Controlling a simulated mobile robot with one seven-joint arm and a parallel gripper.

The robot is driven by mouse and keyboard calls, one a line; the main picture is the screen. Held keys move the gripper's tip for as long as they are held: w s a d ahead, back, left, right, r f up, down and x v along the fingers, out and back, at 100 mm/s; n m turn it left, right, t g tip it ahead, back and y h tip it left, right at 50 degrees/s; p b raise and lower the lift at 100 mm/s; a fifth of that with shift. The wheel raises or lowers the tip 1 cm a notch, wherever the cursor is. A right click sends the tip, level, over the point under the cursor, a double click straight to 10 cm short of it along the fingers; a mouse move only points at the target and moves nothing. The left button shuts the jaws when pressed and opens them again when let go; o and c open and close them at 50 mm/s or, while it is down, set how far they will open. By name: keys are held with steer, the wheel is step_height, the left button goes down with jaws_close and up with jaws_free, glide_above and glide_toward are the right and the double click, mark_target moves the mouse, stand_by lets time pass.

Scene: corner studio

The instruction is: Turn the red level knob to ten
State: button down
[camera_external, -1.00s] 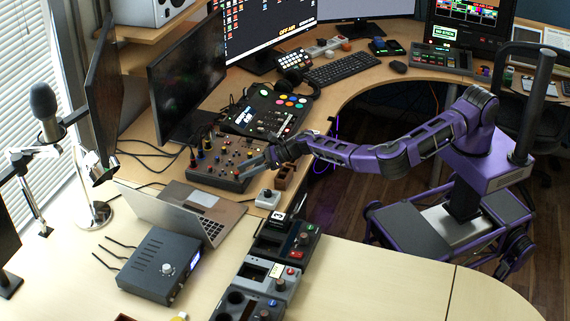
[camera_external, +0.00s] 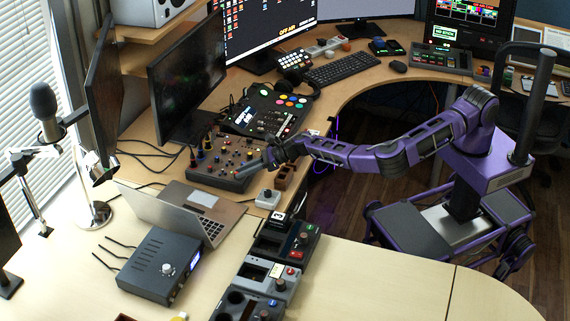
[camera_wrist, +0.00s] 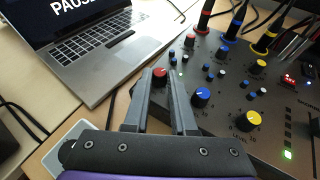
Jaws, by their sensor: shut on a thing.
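The red level knob (camera_wrist: 160,73) is at the near left corner of a dark mixer panel (camera_wrist: 226,112), in the upper middle of the wrist view. My gripper (camera_wrist: 162,77) has one finger on each side of it and is shut on it. The pointer and scale of the knob are too small or hidden, so its setting cannot be read. In the external view my gripper (camera_external: 244,170) reaches from the right to the near edge of the mixer panel (camera_external: 208,178). The fingers hide the knob there.
Blue (camera_wrist: 200,97) and yellow (camera_wrist: 247,121) knobs stand to the right on the same panel, with cables plugged in behind. An open laptop (camera_external: 205,205) lies close to the panel. A small grey box with a knob (camera_external: 267,199) stands in front.

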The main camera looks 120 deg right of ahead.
steer(key=shift+a+h+b, duration=0.1)
steer(key=shift+h+b, duration=0.25)
steer(key=shift+h, duration=0.05)
steer(key=m+h+b, duration=0.1)
steer(key=m+g+h+b, duration=0.1)
steer(key=b, duration=0.1)
steer(key=shift+w+a+f+m+h, duration=0.2)
steer(key=shift+a+m+h, duration=0.1)
steer(key=shift+a+m, duration=0.1)
steer(key=m+g+h+b, duration=0.1)
steer(key=m+h+b, duration=0.1)
steer(key=shift+w+a+m+g+h+b, duration=0.2)
steer(key=shift+m+g+h+b, duration=0.1)
steer(key=shift+m+g, duration=0.1)
steer(key=m+g+h+b, duration=0.2)
steer(key=m+g+b, duration=0.1)
steer(key=m+g, duration=0.1)
steer(key=shift+w+a+r+h, duration=0.1)
steer(key=shift+w+a+h, duration=0.1)
steer(key=shift+w+h, duration=0.2)
steer(key=shift+w+r+m+g+h+b, duration=0.15)
steer(key=shift+m+g+h+b, duration=0.65)
steer(key=shift+m+g, duration=0.85)
steer(key=shift+m+g+b, duration=0.3)
steer(key=shift+m+g, duration=0.05)
steer(key=shift+g, duration=0.2)
steer(key=c, duration=0.7)
jaws_free()
steer(key=shift+c, duration=0.2)
